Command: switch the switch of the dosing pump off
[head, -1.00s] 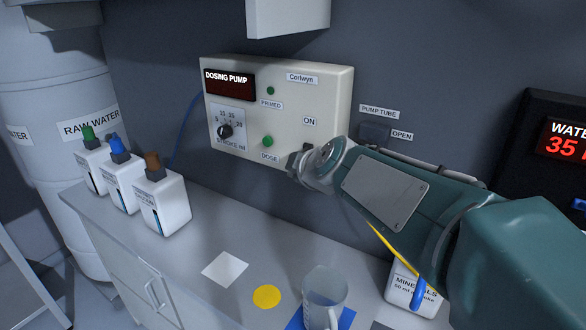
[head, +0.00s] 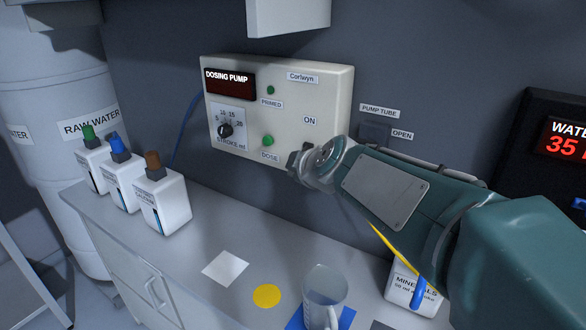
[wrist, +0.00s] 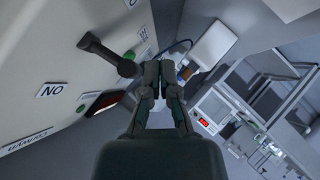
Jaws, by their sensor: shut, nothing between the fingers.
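The dosing pump (head: 235,140) is a cream wall box with a dark display, a dial, green buttons and an ON label (head: 309,120). In the head view its switch is not clearly visible, as my gripper (head: 298,160) is at the box's lower right corner. In the wrist view a dark grey switch lever (wrist: 106,55) stands out from the panel, with the ON label upside down to its lower left. My gripper (wrist: 160,68) is shut and empty in the wrist view, to the right of the lever. Whether they touch, I cannot tell.
A counter (head: 215,235) below holds several white bottles, a clear jug (head: 324,288) and a minerals container (head: 413,290). A white box (head: 288,15) hangs above the pump. A pump tube fitting (head: 374,132) is on the wall to the right, close above my arm.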

